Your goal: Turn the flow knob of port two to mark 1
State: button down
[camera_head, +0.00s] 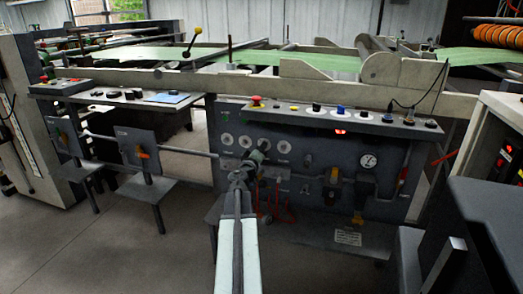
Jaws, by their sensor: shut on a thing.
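A dark grey panel (310,185) stands ahead under the long machine, with a row of round white dials (284,146) on its upper left. My gripper (256,160) is at the panel just below these dials, at the end of my pale arm. It is shut on a small grey-green knob-like part (264,145), which it partly covers. The port numbers and marks are too small to read, so I cannot tell which port this is or where the knob points. A horizontal pipe (185,147) runs to this spot from the left.
A shelf of buttons (340,117) juts out above. A dark cabinet (490,225) fills the right foreground. Open floor (100,250) lies at left.

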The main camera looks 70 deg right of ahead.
jog(key=shift+w+a+n, duration=0.1)
jog(key=shift+n, duration=4.4)
jog(key=shift+t, duration=0.3)
jog(key=c, duration=1.3)
grip_release()
jog(key=a, duration=0.7)
jog(key=shift+s+a+f, duration=0.15)
jog(key=shift+s+a, duration=0.15)
jog(key=shift+a, duration=0.05)
